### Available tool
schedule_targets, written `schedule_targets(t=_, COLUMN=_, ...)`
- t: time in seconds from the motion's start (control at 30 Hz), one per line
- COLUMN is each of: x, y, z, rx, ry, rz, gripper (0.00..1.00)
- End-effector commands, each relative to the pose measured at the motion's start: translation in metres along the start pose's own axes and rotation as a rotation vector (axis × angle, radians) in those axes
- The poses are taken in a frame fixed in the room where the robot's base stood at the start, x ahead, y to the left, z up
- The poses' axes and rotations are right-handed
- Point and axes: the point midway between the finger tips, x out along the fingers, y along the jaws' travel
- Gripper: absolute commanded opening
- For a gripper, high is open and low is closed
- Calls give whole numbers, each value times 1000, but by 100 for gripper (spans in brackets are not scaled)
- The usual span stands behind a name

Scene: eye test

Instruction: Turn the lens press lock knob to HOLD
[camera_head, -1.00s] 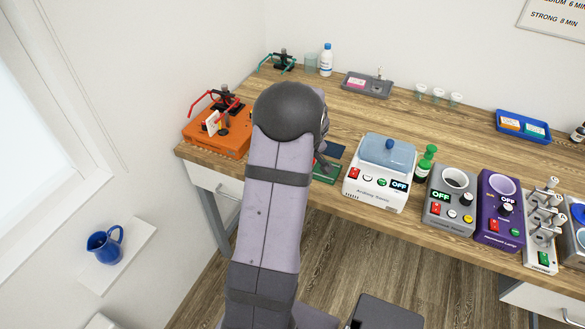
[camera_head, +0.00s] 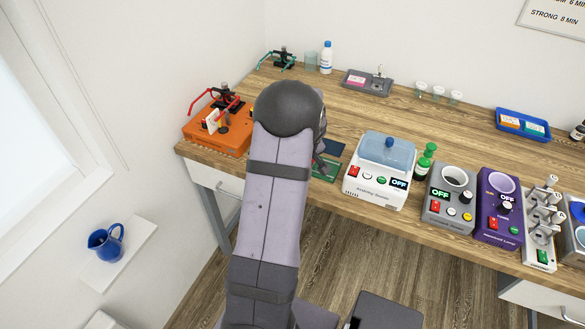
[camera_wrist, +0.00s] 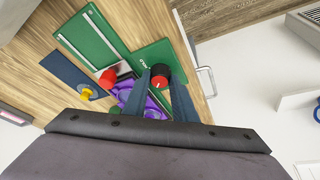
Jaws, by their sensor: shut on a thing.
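The lens press appears to be the green device (camera_wrist: 153,55) at the table's front edge in the wrist view. Part of its green base (camera_head: 325,174) shows beside my arm in the head view. Its lock knob (camera_wrist: 160,83), dark with a red part and a small pale mark, stands on the green plate. My gripper (camera_wrist: 160,76) has one finger on each side of the knob and is shut on it. White lettering shows beside the knob but is too small to read, so I cannot tell the setting.
In the wrist view a red knob (camera_wrist: 107,77), a purple part (camera_wrist: 135,99) and a yellow knob (camera_wrist: 86,93) on a dark blue panel are close by. A white device with a blue lid (camera_head: 377,188) stands right of the press, an orange one (camera_head: 217,141) left.

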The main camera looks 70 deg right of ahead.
Motion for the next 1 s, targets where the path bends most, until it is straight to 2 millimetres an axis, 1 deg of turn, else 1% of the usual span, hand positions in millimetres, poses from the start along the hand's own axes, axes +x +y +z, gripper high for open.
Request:
schedule_targets(t=0.17, x=-1, y=-1, z=-1, rx=59, ry=-1, rz=26, gripper=2)
schedule_targets(t=0.6, x=-4, y=-2, z=-3, rx=279, ry=-10, rz=116, gripper=2)
schedule_targets(t=1.0, x=-5, y=-3, z=-4, rx=400, ry=-15, rz=166, gripper=2)
